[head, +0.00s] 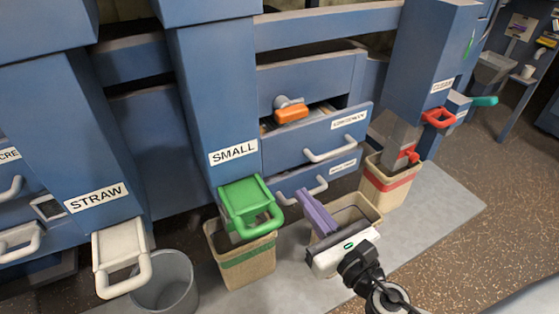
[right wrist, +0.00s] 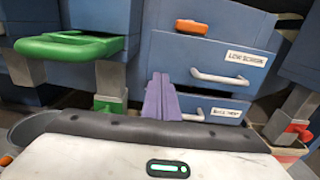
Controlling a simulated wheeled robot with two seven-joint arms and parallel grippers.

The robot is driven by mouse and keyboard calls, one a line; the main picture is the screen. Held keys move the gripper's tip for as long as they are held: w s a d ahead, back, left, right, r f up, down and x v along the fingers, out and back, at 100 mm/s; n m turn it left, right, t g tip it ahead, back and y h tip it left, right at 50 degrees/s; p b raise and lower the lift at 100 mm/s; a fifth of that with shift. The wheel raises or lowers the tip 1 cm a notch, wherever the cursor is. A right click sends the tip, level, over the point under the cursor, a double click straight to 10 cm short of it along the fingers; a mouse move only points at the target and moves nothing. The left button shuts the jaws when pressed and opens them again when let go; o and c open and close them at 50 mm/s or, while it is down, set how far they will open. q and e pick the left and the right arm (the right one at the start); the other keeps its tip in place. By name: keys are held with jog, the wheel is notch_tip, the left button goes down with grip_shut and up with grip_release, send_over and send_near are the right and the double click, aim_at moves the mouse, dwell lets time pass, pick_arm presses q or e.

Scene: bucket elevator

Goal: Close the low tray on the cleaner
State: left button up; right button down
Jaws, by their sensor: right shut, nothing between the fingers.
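The blue cleaner has a drawer-like tray (head: 318,136) with a white handle and a label that seems to read "LOW SCREEN"; it also shows in the right wrist view (right wrist: 180,48). It stands pulled out, with a gap above its front showing some of the inside. A second blue front (head: 290,183) with a white handle and a hard-to-read label sits just below. My right gripper (head: 304,194) has purple fingers, shut and empty, in front of the lower front and below the upper tray's handle. In the right wrist view its fingers (right wrist: 160,82) point at the fronts. My left gripper is not in view.
An orange-handled latch (head: 291,114) sits above the tray. The green-handled SMALL chute (head: 247,200) stands left, over a tan bin (head: 243,265). Another tan bin (head: 350,215) is beneath my right gripper. A red-handled spout (head: 438,118) and bin (head: 388,185) stand right.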

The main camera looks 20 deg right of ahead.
aim_at(274, 159)
jog(key=w, duration=0.3)
jog(key=w+p, duration=0.1)
jog(key=w, duration=0.3)
jog(key=w+a, duration=0.1)
jog(key=w, duration=0.3)
jog(key=shift+w+p, duration=0.25)
jog(key=shift+p, duration=0.15)
